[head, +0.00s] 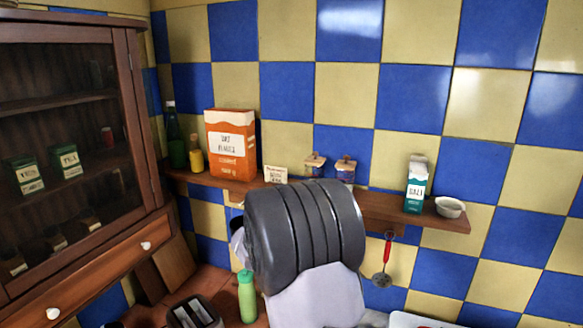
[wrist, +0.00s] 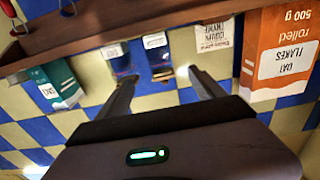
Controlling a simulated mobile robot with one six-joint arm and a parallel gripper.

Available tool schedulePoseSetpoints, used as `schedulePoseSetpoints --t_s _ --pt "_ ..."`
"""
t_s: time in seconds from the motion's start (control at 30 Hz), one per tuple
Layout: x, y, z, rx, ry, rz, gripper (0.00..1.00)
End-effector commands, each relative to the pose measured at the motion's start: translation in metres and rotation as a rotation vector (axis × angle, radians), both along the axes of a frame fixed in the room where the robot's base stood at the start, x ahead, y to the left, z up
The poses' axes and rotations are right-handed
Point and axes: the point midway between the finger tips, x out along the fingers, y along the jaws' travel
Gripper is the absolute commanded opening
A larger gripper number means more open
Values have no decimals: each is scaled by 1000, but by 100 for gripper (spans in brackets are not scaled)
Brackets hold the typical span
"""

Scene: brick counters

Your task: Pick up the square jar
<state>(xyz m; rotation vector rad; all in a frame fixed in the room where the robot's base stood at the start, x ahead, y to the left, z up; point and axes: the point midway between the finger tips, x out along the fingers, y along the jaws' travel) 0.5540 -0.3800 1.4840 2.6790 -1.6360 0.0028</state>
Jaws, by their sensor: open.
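Two small jars with pale labels and wooden lids stand side by side on the wall shelf, a left jar (head: 315,164) and a right jar (head: 346,171). I cannot tell for sure which is the square jar. In the wrist view, which is upside down, the left jar (wrist: 157,57) appears between my fingertips and beyond them. The right jar (wrist: 118,58) appears beyond the tip of my left-hand finger. My gripper (wrist: 162,76) is open and empty, pointing at the shelf. In the head view my arm hides most of it.
A recipe card (head: 276,174) and an oat flakes box (head: 231,143) stand left of the jars. A salt carton (head: 417,184) and a white bowl (head: 449,207) are to the right. A red-handled utensil (head: 384,266) hangs below the shelf. A green bottle (head: 246,297) stands on the counter.

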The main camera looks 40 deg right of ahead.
Motion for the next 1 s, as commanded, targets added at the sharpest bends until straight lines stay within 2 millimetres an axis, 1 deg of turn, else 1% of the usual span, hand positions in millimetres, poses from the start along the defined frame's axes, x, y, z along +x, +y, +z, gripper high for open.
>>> schedulePoseSetpoints --t_s 0.03,0.2,0.3,0.43,0.6,0.7,0.9,0.93,0.97,1.0 --pt "6 -14 3 0 0 -3 78" --pt "29 -56 2 1 0 0 78" --pt "37 -72 2 2 -1 1 78" --pt "44 -84 2 1 0 2 78" --pt "58 -115 2 1 -3 2 78" --pt "64 -125 1 2 -1 2 78" --pt "65 -126 0 2 -1 4 78" --pt "65 -126 -1 2 -1 4 76" --pt "65 -126 0 2 -1 4 70" --pt "65 -126 -1 2 -1 4 62"
